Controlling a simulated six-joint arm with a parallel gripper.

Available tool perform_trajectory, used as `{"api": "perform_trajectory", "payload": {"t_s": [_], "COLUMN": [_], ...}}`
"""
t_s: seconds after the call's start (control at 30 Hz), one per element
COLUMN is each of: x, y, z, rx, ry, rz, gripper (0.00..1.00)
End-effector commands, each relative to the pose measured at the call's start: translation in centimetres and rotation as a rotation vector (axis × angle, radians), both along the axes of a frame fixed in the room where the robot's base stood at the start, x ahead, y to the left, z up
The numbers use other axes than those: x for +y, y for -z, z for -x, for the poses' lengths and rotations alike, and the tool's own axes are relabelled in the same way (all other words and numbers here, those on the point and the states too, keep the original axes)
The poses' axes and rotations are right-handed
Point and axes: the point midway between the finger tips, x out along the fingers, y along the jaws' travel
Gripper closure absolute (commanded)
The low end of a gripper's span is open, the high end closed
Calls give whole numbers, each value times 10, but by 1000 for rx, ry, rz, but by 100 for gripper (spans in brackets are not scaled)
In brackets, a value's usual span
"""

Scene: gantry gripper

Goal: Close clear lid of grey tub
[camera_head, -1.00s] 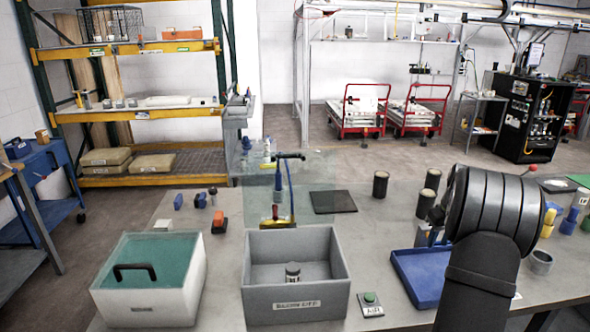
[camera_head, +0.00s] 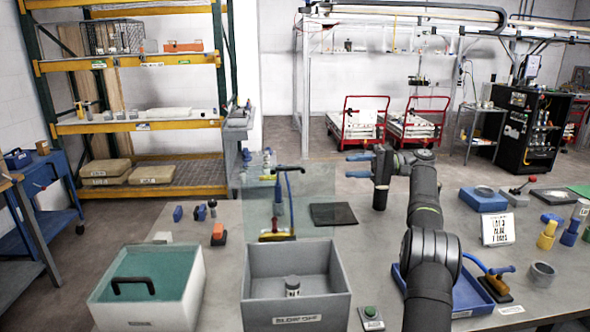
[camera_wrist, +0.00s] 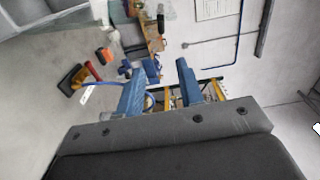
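The grey tub (camera_head: 262,306) stands open at the front middle of the table, with a label on its front wall. A small dark cylinder with a white band (camera_head: 292,287) stands inside it. The clear lid (camera_head: 318,195) stands raised, roughly upright, at the tub's back edge; things behind show through it. My gripper (camera_head: 357,166) is open and empty, above the table to the right of the lid and apart from it, its blue fingers pointing left. In the wrist view, the two blue fingers (camera_wrist: 160,88) are spread with a gap between them.
A white tub (camera_head: 195,285) with a greenish lid and black handle stands left of the grey tub. A green button box (camera_head: 371,317) is at its right front. A dark mat (camera_head: 333,214) lies behind. A blue tray (camera_head: 468,299) sits partly behind my arm.

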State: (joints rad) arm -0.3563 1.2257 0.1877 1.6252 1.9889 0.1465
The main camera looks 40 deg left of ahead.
Motion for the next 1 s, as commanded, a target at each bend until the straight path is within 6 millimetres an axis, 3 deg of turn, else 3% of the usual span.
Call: {"api": "perform_trajectory", "payload": {"t_s": [0.37,1.0], "x": [21,109], "y": [-3,-1], "z": [23,111], "rx": [8,6], "ry": [-11,-10], "rz": [-10,-9], "gripper": [66,66]}}
